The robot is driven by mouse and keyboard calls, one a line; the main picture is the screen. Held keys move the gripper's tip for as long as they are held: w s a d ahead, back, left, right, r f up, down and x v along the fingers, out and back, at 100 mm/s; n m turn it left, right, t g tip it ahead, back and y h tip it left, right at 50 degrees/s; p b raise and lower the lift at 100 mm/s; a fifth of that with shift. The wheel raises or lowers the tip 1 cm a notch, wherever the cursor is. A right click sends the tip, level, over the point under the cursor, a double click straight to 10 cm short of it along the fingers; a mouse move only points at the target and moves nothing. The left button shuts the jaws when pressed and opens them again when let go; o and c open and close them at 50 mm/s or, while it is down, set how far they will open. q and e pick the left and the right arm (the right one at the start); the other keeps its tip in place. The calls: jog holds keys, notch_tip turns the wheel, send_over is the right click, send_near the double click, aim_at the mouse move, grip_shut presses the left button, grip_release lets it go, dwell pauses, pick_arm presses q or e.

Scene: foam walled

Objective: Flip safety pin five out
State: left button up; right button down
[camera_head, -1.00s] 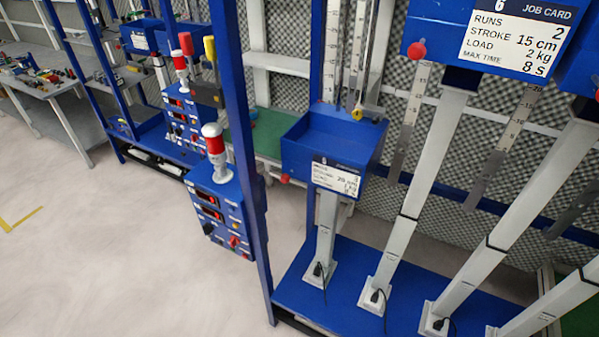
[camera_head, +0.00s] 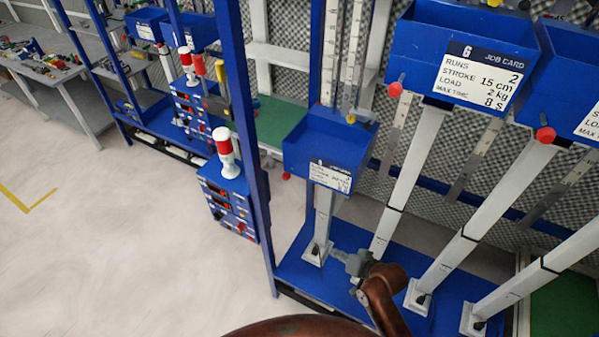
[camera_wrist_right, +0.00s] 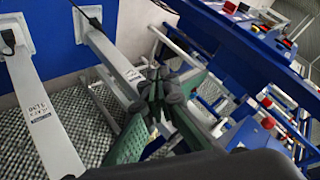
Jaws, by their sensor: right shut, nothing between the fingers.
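Red round knobs, which may be the safety pins, show beside the blue boxes in the head view. One small knob (camera_head: 286,176) is by the lower left of the left blue box (camera_head: 325,142); that box's card digit is too small to read. Another knob (camera_head: 395,89) is at the left of the box with card 6 (camera_head: 465,50). A third knob (camera_head: 545,134) is at the right box (camera_head: 570,75). My right gripper (camera_head: 338,256) is shut and empty, low among the grey posts below the left box. It also shows in the wrist view (camera_wrist_right: 155,92). My left gripper is not seen.
Sloping grey posts (camera_head: 455,250) rise from the blue base (camera_head: 296,268) close around my right gripper. A blue upright (camera_head: 245,150) and a control box with a red-white lamp (camera_head: 226,153) stand to the left. Open floor (camera_head: 110,250) lies further left.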

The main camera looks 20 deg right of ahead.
jog(key=w+a+r+m+t+y, duration=0.3)
jog(key=w+r, duration=0.5)
jog(key=w, duration=0.1)
jog(key=m+t+y, duration=0.1)
jog(key=m+t, duration=0.3)
jog(key=m, duration=0.1)
send_near(299, 176)
jog(key=s+r, duration=0.2)
jog(key=r, duration=0.1)
jog(key=shift+s+a+r, duration=0.1)
jog(key=shift+s+a, duration=0.05)
jog(key=shift+a, duration=0.1)
jog(key=p+x, duration=0.2)
jog(key=x, duration=0.8)
jog(key=shift+a, duration=0.15)
